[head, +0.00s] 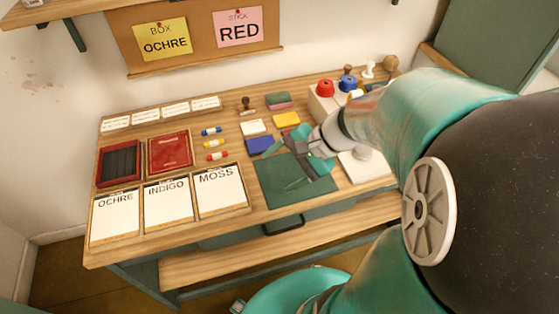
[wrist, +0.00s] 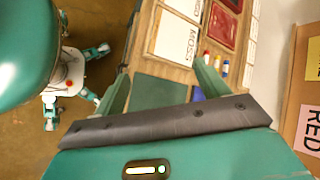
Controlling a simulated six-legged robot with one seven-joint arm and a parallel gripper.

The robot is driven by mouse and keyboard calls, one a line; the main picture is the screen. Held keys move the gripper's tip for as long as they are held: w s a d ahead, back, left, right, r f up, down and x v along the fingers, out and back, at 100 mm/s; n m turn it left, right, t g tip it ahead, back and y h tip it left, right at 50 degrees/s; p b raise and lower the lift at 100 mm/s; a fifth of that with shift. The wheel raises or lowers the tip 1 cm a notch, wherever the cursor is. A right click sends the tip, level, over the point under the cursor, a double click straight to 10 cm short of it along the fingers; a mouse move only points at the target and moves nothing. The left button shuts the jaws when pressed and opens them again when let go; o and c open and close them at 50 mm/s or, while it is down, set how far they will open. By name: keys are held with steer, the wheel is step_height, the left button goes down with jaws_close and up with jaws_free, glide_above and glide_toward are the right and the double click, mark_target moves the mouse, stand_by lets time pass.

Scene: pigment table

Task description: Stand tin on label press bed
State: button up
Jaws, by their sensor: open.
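My gripper (head: 275,172) is open and empty above the dark green mat (head: 262,190) in the head view. In the wrist view its two green fingers (wrist: 162,68) stand wide apart, with the green mat (wrist: 158,94) showing between them. I cannot make out for sure which thing is the tin. A red round item (head: 325,88) and a blue round item (head: 347,83) sit on a pale block at the back right. A white piece (head: 368,168) with a rounded top lies right of my gripper, partly hidden by my arm; I cannot tell whether it is the label press.
Cards marked OCHRE (head: 115,213), INDIGO (head: 167,203) and MOSS (head: 220,189) lie front left. Behind them are a dark tray (head: 120,163) and a red tray (head: 170,153). Several small tubes and coloured blocks fill the middle. Notes (head: 165,41) hang on the wall board.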

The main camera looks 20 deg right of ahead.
steer(key=s+a+r+n+t+h, duration=0.1)
steer(key=s+a+r+n+h, duration=0.1)
steer(key=r+n, duration=0.3)
steer(key=s+a+r+n+h, duration=0.1)
steer(key=s+r+n+h, duration=0.2)
steer(key=r+n+h, duration=0.2)
steer(key=n, duration=0.2)
steer(key=shift+s+a+n+t, duration=0.3)
steer(key=shift+s+a+t, duration=0.05)
steer(key=shift+s+t, duration=0.05)
steer(key=c, duration=0.8)
steer(key=shift+d, duration=0.15)
